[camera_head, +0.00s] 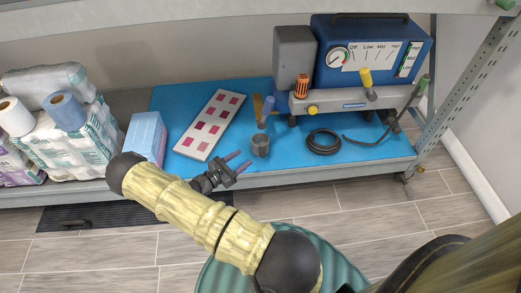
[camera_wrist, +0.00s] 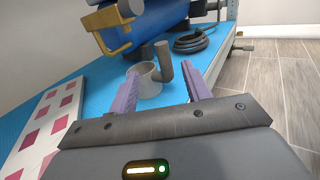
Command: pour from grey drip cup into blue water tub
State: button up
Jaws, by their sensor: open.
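The grey drip cup (camera_head: 260,146) stands upright on the blue mat near the shelf's front edge. In the wrist view the cup (camera_wrist: 150,84) is ahead of my gripper, its left side partly covered by the left finger. My gripper (camera_head: 239,161) is open and empty, its purple fingers pointing at the cup from the front left in the head view. In the wrist view the gripper (camera_wrist: 162,78) has the cup beyond and between its fingertips. A teal ribbed round thing (camera_head: 218,274) shows low under my arm; I cannot tell whether it is the blue water tub.
A blue machine (camera_head: 370,45) with a gauge and knobs stands behind. A black hose coil (camera_head: 323,142) lies right of the cup. A white board with pink squares (camera_head: 210,125) and a blue box (camera_head: 145,138) are left. Paper packs (camera_head: 65,145) fill the far left.

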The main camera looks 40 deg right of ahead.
aim_at(261, 144)
jog(key=d+b, duration=0.2)
jog(key=d, duration=0.5)
jog(key=shift+w+d, duration=0.15)
jog(key=shift+w, duration=0.05)
jog(key=shift+d, duration=0.1)
jog(key=d+b, duration=0.3)
jog(key=d, duration=0.2)
jog(key=shift+s+b, duration=0.1)
jog(key=shift+b, duration=0.2)
grip_shut()
